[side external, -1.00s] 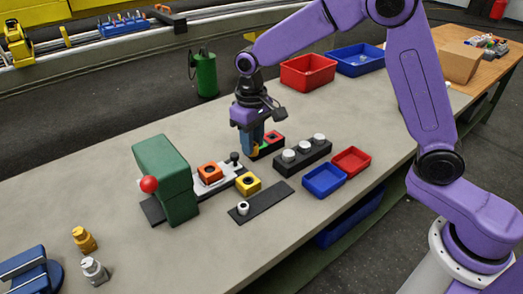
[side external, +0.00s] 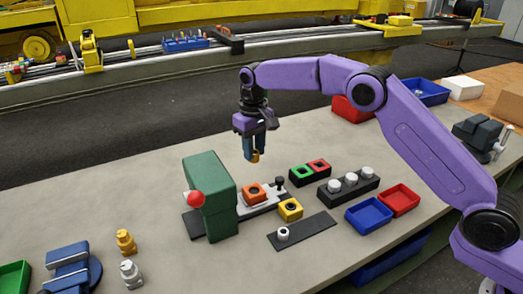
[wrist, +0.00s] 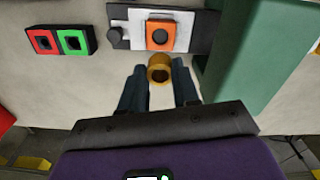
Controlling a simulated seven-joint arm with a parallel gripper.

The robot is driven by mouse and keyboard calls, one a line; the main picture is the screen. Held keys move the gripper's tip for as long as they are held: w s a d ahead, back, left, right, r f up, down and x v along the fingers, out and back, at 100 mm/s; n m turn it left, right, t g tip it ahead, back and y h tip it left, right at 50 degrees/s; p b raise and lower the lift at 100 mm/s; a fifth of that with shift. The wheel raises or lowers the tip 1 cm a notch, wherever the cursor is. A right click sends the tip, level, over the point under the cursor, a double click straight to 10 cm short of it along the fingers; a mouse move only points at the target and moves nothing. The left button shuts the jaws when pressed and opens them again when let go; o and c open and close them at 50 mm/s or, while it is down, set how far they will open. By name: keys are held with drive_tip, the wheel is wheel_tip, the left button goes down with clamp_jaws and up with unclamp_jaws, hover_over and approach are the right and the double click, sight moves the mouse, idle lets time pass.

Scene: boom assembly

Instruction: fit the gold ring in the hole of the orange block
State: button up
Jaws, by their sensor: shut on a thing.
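My gripper (side external: 254,152) is shut on the gold ring (side external: 255,158) and holds it in the air above the table. In the wrist view the ring (wrist: 160,69) shows between the two blue fingertips, its bore visible. The orange block (side external: 248,196), with a dark hole in its top, sits on a light plate beside the green press. In the wrist view the orange block (wrist: 157,44) lies just beyond the ring, and its hole is in plain sight. The ring is apart from the block.
The green press (side external: 210,200) with a red ball stands left of the orange block. A yellow block (side external: 283,215), a green-and-red block pair (side external: 309,178) and a black holder with white pegs (side external: 333,194) stand to the right. Blue and red trays (side external: 368,226) lie farther right.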

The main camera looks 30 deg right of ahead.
drive_tip(key=shift+w+a, duration=0.1)
drive_tip(key=shift+w, duration=0.1)
drive_tip(key=shift+f, duration=4.95)
drive_tip(key=shift+f, duration=0.95)
